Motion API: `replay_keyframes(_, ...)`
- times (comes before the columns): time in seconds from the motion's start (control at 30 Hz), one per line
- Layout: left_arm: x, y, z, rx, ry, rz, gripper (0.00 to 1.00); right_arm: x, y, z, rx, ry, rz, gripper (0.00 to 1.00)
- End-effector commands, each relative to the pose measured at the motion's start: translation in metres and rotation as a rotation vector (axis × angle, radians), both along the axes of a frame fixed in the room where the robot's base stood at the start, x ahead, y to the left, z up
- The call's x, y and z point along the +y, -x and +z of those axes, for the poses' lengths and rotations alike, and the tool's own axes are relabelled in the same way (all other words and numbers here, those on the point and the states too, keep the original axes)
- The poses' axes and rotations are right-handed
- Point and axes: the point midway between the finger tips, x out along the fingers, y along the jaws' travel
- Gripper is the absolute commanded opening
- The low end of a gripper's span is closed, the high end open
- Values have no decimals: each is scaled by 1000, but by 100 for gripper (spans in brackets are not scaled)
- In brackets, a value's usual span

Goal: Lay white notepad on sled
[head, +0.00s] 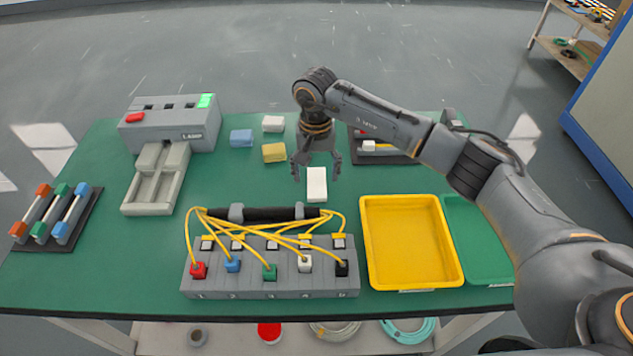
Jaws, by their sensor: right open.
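The white notepad (316,186) lies flat on the green table, in the middle, just behind the cable block. My right gripper (317,171) hangs pointing down over it, fingers spread to either side of the notepad's far end. It is open, and whether the fingers touch the notepad cannot be told. The grey sled (152,196) sits at the left, in front of the grey machine marked LAMP (172,124), with a shallow recess on top and nothing white on it. My left gripper is not in view.
A blue pad (241,138), a yellow pad (274,152) and another white block (273,123) lie behind. The cable block (270,271) with yellow cables stands in front. A yellow tray (411,240) and green tray (480,238) are at right. A rack (57,218) stands far left.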

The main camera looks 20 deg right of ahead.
Motion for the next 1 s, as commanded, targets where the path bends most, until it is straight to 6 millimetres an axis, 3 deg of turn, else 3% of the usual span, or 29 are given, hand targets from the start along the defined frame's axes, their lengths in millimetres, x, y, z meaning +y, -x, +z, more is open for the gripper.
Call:
replay_keyframes(0.2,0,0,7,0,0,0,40,-2,-1,-28,3,-2,-1,70)
replay_keyframes(0.5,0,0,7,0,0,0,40,-2,-1,-33,0,-1,0,68)
replay_keyframes(0.77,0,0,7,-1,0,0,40,-2,-1,-33,0,0,0,15)
replay_keyframes(0.87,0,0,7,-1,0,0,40,-2,-1,-33,0,0,0,7)
replay_keyframes(1.0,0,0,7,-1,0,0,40,-2,-1,-32,0,0,0,7)
